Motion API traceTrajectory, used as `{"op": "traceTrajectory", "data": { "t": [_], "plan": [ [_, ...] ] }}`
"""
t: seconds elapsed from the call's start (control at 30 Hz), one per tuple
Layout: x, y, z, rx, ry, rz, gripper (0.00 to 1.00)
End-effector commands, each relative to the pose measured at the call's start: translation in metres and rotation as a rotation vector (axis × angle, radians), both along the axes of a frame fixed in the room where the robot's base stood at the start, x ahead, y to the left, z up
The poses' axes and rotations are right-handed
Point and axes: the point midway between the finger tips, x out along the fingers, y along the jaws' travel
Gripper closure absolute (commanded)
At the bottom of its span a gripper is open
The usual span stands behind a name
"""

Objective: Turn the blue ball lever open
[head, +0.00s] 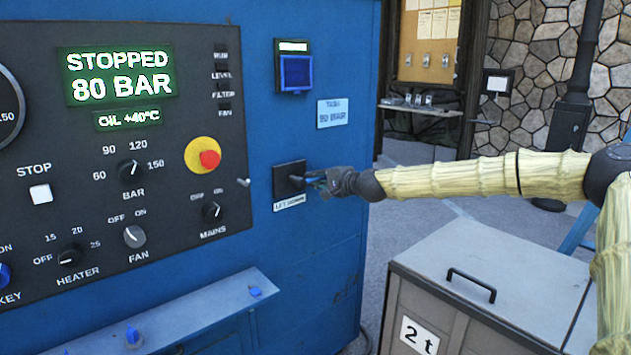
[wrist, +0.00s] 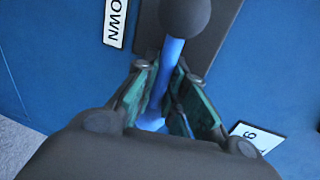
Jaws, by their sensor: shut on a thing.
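A blue lever (wrist: 172,55) with a dark ball (wrist: 186,14) at its far end shows in the wrist view, in front of a dark plate. My gripper (head: 318,180) is at this plate, reaching in from the right. In the wrist view my gripper (wrist: 172,82) has its green-padded fingers on both sides of the blue shaft, shut on it. The fingers partly hide the shaft's lower part.
The control panel (head: 120,215) to the left carries knobs and a red stop button (head: 210,159); its display reads STOPPED, 80 BAR. A small ledge (head: 190,315) juts out below. A grey box (head: 500,262) marked 2 t stands at the lower right, under my arm.

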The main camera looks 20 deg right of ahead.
Motion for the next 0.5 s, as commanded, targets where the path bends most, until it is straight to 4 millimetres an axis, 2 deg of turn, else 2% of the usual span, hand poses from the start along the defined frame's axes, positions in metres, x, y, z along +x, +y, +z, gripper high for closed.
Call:
{"op": "traceTrajectory", "data": {
  "t": [0.03, 0.3, 0.33, 0.4, 0.43, 0.5],
  "plan": [
    [0.0025, -0.0079, 0.0050, 0.007, -0.007, -0.015, 1.00],
    [0.0025, -0.0081, 0.0044, 0.006, -0.006, -0.015, 1.00],
    [0.0025, -0.0081, 0.0043, 0.006, -0.006, -0.015, 0.82],
    [0.0026, -0.0081, 0.0040, 0.005, -0.006, -0.015, 0.70],
    [0.0026, -0.0080, 0.0036, 0.005, -0.005, -0.015, 0.66],
    [0.0024, -0.0072, 0.0024, 0.004, -0.005, -0.014, 0.66]
  ]
}}
